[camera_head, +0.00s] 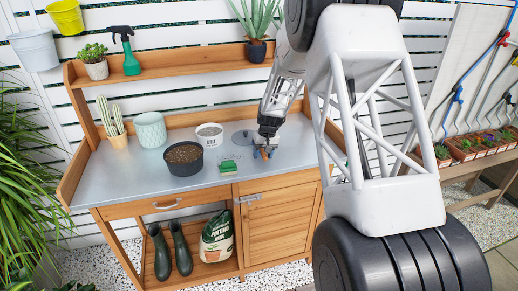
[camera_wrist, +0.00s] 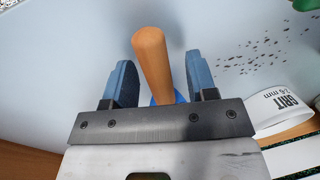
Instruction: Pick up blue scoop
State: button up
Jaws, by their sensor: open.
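The blue scoop shows in the wrist view as a wooden handle (camera_wrist: 153,62) with a small patch of blue (camera_wrist: 180,98) at its lower end. The rest of its blue part is hidden behind my gripper. My gripper (camera_wrist: 159,62) is open, with one blue-grey finger on each side of the handle and a gap showing on both sides. In the head view my gripper (camera_head: 266,147) is low over the grey bench top, right of the middle, and a bit of the brown handle (camera_head: 261,154) shows beneath it.
A white grit tub (camera_head: 209,141) stands left of my gripper; it also shows in the wrist view (camera_wrist: 283,112). A dark pot (camera_head: 184,167) and a mint planter (camera_head: 151,132) stand further left. A green block-like item (camera_head: 228,168) lies nearby. Dark crumbs lie on the bench top (camera_head: 120,174).

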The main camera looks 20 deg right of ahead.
dwell(0.4)
grip_shut()
jog(key=shift+r, duration=0.1)
jog(key=shift+r, duration=1.5)
jog(key=shift+s+r, duration=0.2)
jog(key=shift+s, duration=0.05)
jog(key=s+a+r, duration=0.1)
jog(key=s, duration=1.4)
jog(key=shift+s+a+r, duration=0.15)
jog(key=shift+a+r, duration=0.05)
jog(key=shift+a, duration=0.15)
jog(key=shift+a, duration=0.15)
